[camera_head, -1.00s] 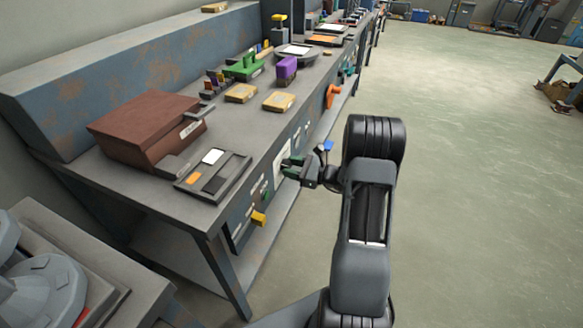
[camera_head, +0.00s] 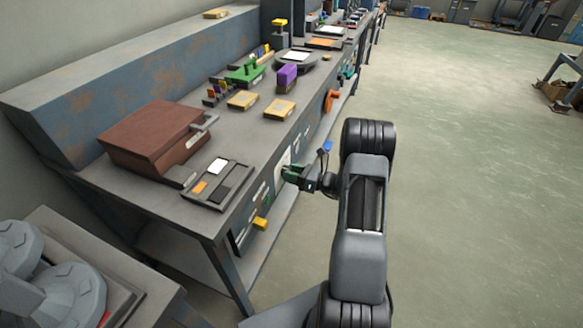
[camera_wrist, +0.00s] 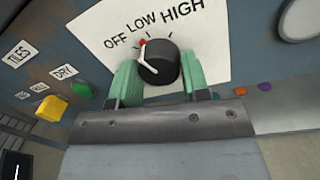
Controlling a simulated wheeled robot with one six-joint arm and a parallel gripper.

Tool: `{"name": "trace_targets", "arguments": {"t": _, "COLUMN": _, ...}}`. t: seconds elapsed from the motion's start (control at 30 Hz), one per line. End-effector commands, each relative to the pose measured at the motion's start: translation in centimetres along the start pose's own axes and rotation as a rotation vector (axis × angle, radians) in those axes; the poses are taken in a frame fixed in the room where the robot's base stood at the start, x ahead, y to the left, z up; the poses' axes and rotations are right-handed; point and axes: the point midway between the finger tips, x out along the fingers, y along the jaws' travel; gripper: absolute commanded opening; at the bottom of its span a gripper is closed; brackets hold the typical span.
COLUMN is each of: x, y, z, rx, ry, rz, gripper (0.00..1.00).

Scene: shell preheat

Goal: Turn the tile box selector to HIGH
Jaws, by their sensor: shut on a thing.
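The selector is a black round knob (camera_wrist: 160,62) with a white pointer and red tip, on a white plate (camera_wrist: 213,48) marked OFF, LOW and HIGH. In the wrist view the pointer slants up and left, between the OFF and LOW words. My gripper (camera_wrist: 160,76) has its green fingers on both sides of the knob and is shut on it. In the head view my gripper (camera_head: 290,174) is at the bench's front panel, and it and the arm hide the knob there.
A TILES label (camera_wrist: 20,54), a DRY label (camera_wrist: 64,72), a yellow knob (camera_wrist: 52,108) and a green button (camera_wrist: 82,90) are left of the plate. A brown box (camera_head: 150,135) stands on the bench (camera_head: 165,210).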

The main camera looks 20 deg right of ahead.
Motion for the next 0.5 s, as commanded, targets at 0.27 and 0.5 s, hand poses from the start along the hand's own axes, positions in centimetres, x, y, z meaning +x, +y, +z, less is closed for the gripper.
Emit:
{"name": "trace_targets", "arguments": {"t": 0.27, "x": -0.01, "y": 0.23, "z": 0.26, "rx": 0.266, "ry": -0.016, "rz": -0.002, "gripper": 0.19}}
{"name": "trace_targets", "arguments": {"t": 0.5, "x": 0.0, "y": 0.28, "z": 0.17, "rx": 0.493, "ry": -0.031, "rz": -0.005, "gripper": 0.19}}
